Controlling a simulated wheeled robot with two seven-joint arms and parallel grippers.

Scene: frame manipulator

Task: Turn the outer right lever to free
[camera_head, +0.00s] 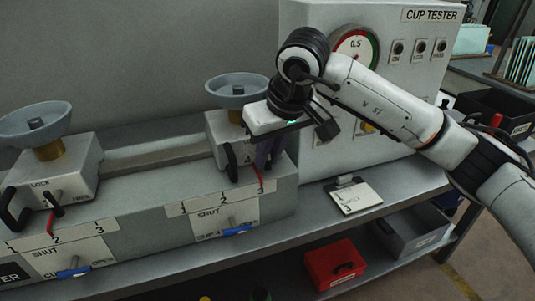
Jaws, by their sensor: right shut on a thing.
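The right carriage (220,127) is a grey block under a blue-grey cup (238,90). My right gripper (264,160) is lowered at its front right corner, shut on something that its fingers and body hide. This is probably the carriage's lever, but its position and label cannot be read. A black loop handle (232,162) shows just left of the gripper. The left carriage (70,160) has a small dark lever (53,198) between a LOCK label and a blurred label at right. My left gripper is not in view.
The grey cup tester (405,85) with a dial (356,48) stands behind my right arm. Two numbered front panels carry blue handles (73,272) marked SHUT. A white card (354,198) lies on the bench. Red (335,265) and grey (413,230) bins stand below.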

